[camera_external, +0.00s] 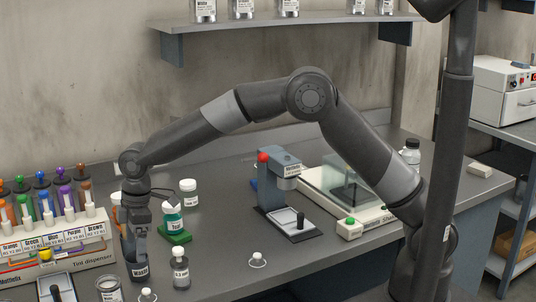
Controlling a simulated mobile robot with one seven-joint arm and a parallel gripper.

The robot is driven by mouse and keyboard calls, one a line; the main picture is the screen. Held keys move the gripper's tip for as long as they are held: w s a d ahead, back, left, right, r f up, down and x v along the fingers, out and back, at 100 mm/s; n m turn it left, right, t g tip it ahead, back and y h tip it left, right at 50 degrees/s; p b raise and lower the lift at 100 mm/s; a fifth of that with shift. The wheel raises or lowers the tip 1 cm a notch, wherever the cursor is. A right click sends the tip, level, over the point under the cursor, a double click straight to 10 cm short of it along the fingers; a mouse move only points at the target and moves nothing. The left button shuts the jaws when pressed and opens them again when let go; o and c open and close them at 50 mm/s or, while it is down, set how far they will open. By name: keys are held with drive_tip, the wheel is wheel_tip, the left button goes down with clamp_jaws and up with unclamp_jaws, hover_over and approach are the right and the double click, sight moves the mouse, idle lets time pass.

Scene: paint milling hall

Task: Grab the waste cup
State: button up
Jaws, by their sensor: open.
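A dark cup with a small white label (140,271) stands on the bench at the front left, just below my gripper. The label is too small to read with certainty, but it looks like the waste cup. My gripper (134,248) points down, open, with its fingers at the cup's upper part. The fingers and wrist hide much of the cup, and I cannot tell whether they touch it.
A green stand (175,238) holds a bottle behind. The tint dispenser (75,255) is left.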

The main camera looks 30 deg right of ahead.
sight(137, 266)
drive_tip(key=f, duration=0.5)
drive_tip(key=shift+a, duration=0.35)
drive_tip(key=shift+c, duration=0.4)
drive_tip(key=c, duration=1)
drive_tip(key=shift+o, duration=0.2)
drive_tip(key=shift+r, duration=0.1)
